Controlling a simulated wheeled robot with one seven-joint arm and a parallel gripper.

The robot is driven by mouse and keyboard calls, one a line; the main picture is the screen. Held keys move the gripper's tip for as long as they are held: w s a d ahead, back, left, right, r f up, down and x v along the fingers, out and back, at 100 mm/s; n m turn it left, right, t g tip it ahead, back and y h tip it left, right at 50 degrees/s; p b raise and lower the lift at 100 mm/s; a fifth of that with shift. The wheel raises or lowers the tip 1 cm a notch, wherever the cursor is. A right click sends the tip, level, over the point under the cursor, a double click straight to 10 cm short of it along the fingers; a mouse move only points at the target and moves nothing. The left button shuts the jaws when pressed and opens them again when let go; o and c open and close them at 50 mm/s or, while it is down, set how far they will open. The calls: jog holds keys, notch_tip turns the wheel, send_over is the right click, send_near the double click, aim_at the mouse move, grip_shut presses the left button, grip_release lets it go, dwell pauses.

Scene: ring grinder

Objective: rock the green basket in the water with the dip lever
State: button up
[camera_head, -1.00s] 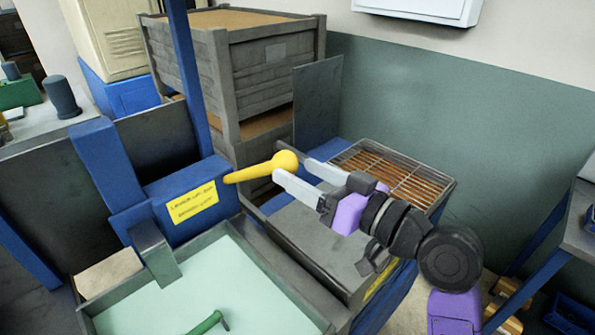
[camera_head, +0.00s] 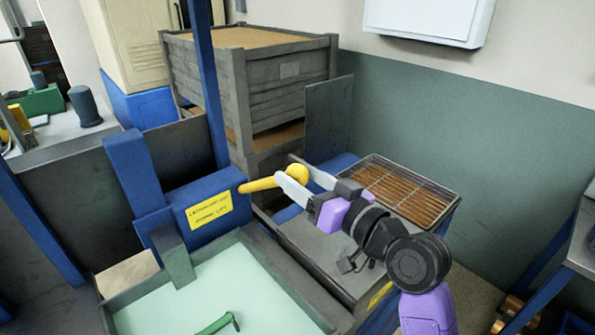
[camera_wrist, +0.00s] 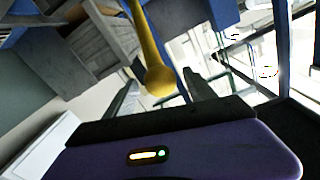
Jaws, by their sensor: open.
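The dip lever (camera_head: 262,184) is a yellow rod with a ball end, reaching right from a blue box (camera_head: 205,208) with a yellow label. My gripper (camera_head: 287,168) is open, with one finger on the near side of the ball end and one on the far side. In the wrist view the lever's knob (camera_wrist: 158,80) shows between the fingers; I cannot tell whether they touch it. A green handle (camera_head: 218,324), seemingly the basket's, shows at the bottom edge over the pale water (camera_head: 205,295) in the grey tank. The basket body is not visible.
A dark worktop (camera_head: 320,240) lies under my arm, with a wire rack (camera_head: 405,190) behind it. Grey wooden crates (camera_head: 265,85) stand behind the lever. A blue post (camera_head: 212,80) rises close to the blue box. A bench (camera_head: 585,235) is at right.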

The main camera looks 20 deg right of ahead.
jog(key=shift+x, duration=0.85)
grip_shut()
